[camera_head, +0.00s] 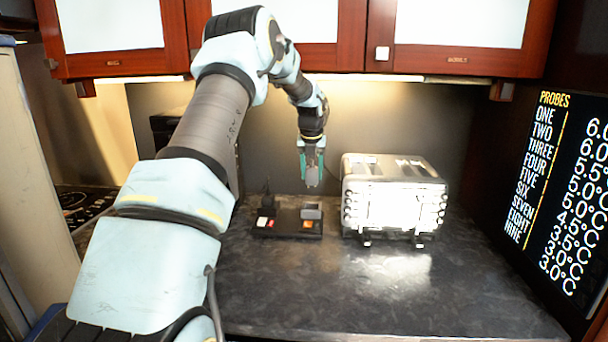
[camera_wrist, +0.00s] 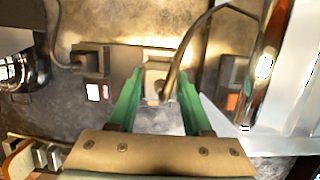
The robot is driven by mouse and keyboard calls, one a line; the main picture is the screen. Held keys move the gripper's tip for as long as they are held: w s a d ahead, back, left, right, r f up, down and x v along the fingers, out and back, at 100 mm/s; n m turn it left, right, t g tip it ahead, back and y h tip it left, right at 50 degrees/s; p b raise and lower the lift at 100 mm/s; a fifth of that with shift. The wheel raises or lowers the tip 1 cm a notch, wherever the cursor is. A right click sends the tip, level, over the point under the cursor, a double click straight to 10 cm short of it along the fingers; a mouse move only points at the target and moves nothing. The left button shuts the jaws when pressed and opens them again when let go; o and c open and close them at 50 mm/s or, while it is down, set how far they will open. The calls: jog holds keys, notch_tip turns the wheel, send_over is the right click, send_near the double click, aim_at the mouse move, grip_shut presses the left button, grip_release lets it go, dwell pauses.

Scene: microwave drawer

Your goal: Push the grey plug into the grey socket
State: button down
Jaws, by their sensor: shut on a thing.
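My gripper (camera_head: 311,160) is shut on the grey plug (camera_head: 313,178) and holds it in the air above the power strip. In the wrist view the plug (camera_wrist: 157,77) sits between the green fingers (camera_wrist: 156,98), with its cable arching up to the right. The grey socket (camera_head: 311,212) is at the right end of the black strip (camera_head: 288,234), above an orange switch. In the wrist view the socket (camera_wrist: 234,69) is to the right of the plug, apart from it. The plug's prongs cannot be made out.
A shiny toaster (camera_head: 395,160) stands close to the strip's right. The counter (camera_head: 330,290) in front is clear.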

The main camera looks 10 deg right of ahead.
jog(key=shift+r+p, duration=0.1)
jog(key=shift+p, duration=0.25)
jog(key=shift+f+b, duration=1.3)
jog(key=shift+f, duration=1.7)
jog(key=shift+p, duration=0.8)
jog(key=shift+f+b, duration=0.65)
jog(key=shift+f, duration=1.05)
jog(key=shift+c, duration=1.3)
grip_release()
